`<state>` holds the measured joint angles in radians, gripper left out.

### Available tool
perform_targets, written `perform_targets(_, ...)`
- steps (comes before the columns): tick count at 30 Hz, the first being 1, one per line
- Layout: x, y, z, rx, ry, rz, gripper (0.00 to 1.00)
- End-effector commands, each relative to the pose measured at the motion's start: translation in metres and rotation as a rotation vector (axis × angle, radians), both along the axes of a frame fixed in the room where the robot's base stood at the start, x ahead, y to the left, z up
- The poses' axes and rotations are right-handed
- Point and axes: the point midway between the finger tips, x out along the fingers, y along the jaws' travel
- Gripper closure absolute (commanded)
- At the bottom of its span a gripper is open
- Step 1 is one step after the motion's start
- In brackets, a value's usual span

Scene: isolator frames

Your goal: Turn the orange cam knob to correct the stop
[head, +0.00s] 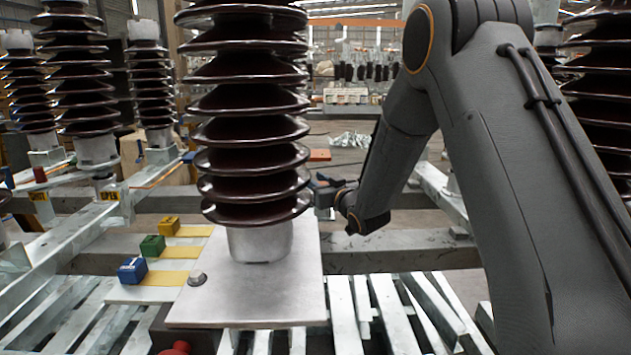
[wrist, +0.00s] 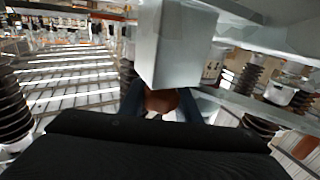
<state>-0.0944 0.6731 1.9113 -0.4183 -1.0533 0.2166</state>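A rounded orange-brown knob (wrist: 161,101), which looks like the cam knob, shows in the wrist view just below a pale grey metal block (wrist: 177,45). The block hides its upper part. My gripper (wrist: 165,108) has its dark bluish fingers on either side of the knob. I cannot tell whether they touch it or leave a gap. In the head view my gripper (head: 322,190) is partly hidden behind the large brown ribbed insulator (head: 252,130). The knob cannot be made out there, and no stop can be clearly identified.
The insulator stands on a grey metal plate (head: 255,300). Blue (head: 132,270), green (head: 152,246) and yellow (head: 169,226) blocks sit by yellow strips at its left. A red knob (head: 180,348) shows at the bottom edge. Steel beams and more insulators surround the arm.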

Motion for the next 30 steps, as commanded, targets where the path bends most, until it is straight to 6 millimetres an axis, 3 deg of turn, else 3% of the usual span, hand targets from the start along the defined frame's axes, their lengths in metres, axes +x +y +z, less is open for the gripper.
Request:
perform_targets(14, -0.002, 0.003, 0.0, -0.001, 0.0, 0.125, 0.93)
perform_targets(30, -0.016, 0.016, -0.001, -0.001, -0.001, 0.612, 0.93)
